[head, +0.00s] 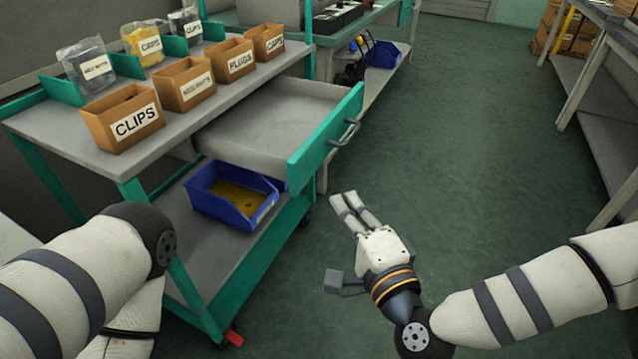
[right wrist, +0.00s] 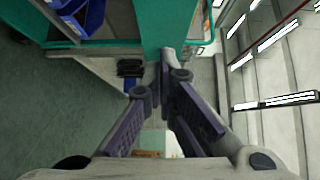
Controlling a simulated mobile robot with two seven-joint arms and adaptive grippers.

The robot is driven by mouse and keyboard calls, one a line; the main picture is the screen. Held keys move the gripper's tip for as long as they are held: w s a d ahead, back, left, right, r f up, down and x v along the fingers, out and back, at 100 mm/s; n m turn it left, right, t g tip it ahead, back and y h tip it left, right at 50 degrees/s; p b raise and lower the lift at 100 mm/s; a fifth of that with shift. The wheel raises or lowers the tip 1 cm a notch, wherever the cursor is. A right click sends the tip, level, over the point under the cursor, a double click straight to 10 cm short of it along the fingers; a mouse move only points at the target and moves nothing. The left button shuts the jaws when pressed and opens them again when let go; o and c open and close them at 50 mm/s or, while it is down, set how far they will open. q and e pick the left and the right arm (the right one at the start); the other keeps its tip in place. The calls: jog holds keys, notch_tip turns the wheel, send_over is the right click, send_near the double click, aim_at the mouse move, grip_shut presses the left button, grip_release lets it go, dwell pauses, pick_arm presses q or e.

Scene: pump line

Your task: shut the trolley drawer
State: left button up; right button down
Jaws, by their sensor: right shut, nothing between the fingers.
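The trolley drawer (head: 262,125) is pulled out to the right from under the trolley's top shelf and looks empty. Its green front (head: 325,140) carries a grey bar handle (head: 346,132). My right gripper (head: 352,200) is shut and empty, in front of and below the drawer front, apart from it in the head view. In the right wrist view, the fingers (right wrist: 165,85) point toward the green trolley frame and drawer front. My left arm shows at the lower left of the head view, but its gripper is not seen.
The trolley top (head: 60,120) holds several labelled cardboard boxes, one marked CLIPS (head: 123,117), and bags behind them. A blue bin (head: 232,195) stands on the lower shelf. A bench (head: 600,110) stands at right. Green floor (head: 450,150) between is clear.

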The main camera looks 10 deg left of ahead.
aim_at(308, 169)
pick_arm(q)
jog(key=shift+w, duration=0.1)
pick_arm(e)
jog(key=shift+w+a, duration=1.1)
jog(key=shift+a, duration=0.25)
jog(key=shift+w+a, duration=1.1)
jog(key=shift+a, duration=0.25)
